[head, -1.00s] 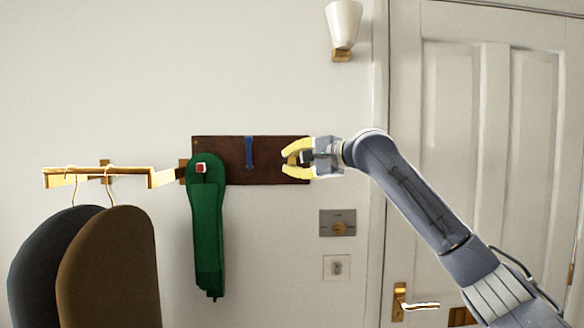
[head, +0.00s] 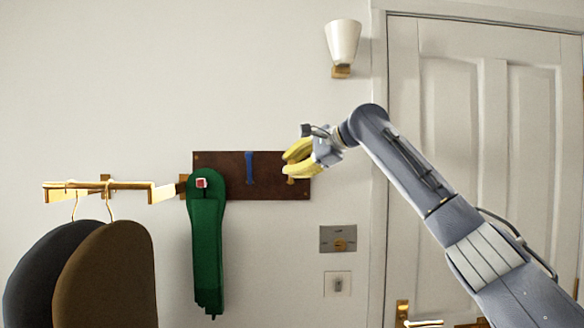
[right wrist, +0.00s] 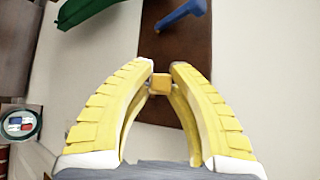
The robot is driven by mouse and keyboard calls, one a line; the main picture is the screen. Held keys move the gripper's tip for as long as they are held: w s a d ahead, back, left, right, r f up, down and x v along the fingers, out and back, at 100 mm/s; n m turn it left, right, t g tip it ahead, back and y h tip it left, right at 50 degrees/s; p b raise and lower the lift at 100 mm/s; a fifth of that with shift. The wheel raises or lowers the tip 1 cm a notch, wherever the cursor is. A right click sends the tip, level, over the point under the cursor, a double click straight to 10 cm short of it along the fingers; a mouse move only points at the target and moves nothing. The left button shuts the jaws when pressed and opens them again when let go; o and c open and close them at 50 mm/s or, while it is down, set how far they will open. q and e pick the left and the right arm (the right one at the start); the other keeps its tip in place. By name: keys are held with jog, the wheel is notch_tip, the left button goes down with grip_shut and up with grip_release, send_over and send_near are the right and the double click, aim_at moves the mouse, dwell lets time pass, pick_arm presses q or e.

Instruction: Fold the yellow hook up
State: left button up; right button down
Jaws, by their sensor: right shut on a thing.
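The brown board (head: 222,188) is fixed to the wall and carries the hooks. A blue hook (head: 249,167) stands upright near its middle. The yellow hook (right wrist: 160,84) shows as a small orange-yellow block between my fingertips in the right wrist view; in the head view my fingers mostly cover it. My right gripper (head: 287,163), with yellow fingers, is at the board's right end, tilted, coming from the upper right. It is shut on the yellow hook. My left gripper is not in view.
A green hanging item (head: 208,245) with a red-and-white piece at its top covers the board's left end. A brass rail (head: 128,185) with two hangers is further left. A wall lamp (head: 342,42) is above; a switch plate (head: 338,239) is below. A white door is at right.

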jog(key=shift+r, duration=0.1)
jog(key=c, duration=1.2)
grip_release()
jog(key=shift+c, duration=0.2)
jog(key=v, duration=1.2)
jog(key=shift+o, duration=0.2)
